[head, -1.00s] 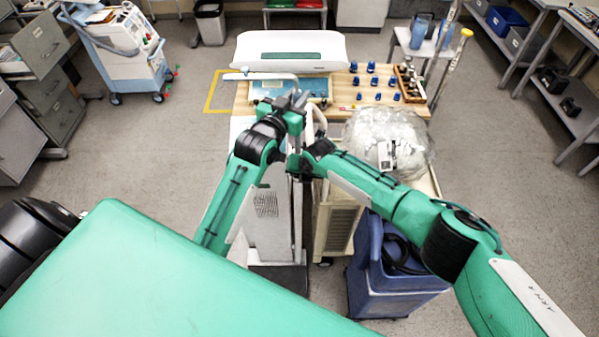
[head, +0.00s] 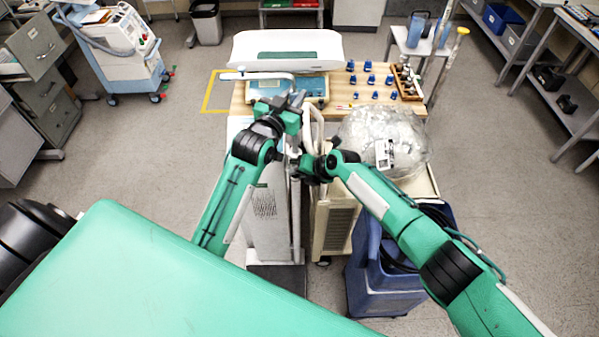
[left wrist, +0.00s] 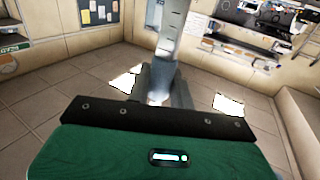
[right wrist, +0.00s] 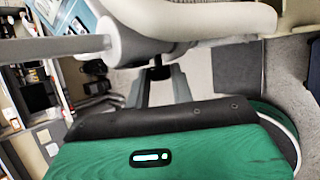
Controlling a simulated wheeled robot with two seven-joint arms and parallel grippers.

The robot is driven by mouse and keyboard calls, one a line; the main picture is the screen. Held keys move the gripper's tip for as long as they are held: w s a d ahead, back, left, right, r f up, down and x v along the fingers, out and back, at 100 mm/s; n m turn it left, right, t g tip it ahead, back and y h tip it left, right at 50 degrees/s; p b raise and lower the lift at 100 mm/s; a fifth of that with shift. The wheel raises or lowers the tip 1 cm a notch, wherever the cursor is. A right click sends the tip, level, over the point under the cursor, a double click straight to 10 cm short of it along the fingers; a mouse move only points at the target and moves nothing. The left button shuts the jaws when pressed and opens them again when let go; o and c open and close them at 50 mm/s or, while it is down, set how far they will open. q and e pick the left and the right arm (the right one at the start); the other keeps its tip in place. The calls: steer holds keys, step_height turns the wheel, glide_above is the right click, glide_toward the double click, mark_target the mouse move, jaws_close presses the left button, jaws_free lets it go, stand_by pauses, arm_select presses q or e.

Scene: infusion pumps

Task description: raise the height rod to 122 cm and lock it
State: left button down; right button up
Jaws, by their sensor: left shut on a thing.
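The height rod (head: 297,215) stands upright on a white scale column in the middle of the head view. A white horizontal headpiece (head: 250,76) reaches left from its top. The graduated rod (left wrist: 170,35) also shows in the left wrist view. My left gripper (head: 297,101) is shut on the height rod near its top, just below the headpiece; its fingers hide the grasped part. My right gripper (head: 304,168) is lower, close beside the rod's right side. Its fingertips are too small to read, and contact is unclear. The right wrist view shows a pale round collar (right wrist: 122,40) close ahead. The scale reading is not legible.
A wooden table (head: 340,98) behind holds a baby scale (head: 288,48) and several blue bottles (head: 367,66). Floor is open at both sides.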

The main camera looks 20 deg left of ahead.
steer(key=o, duration=0.4)
steer(key=v, duration=1.2)
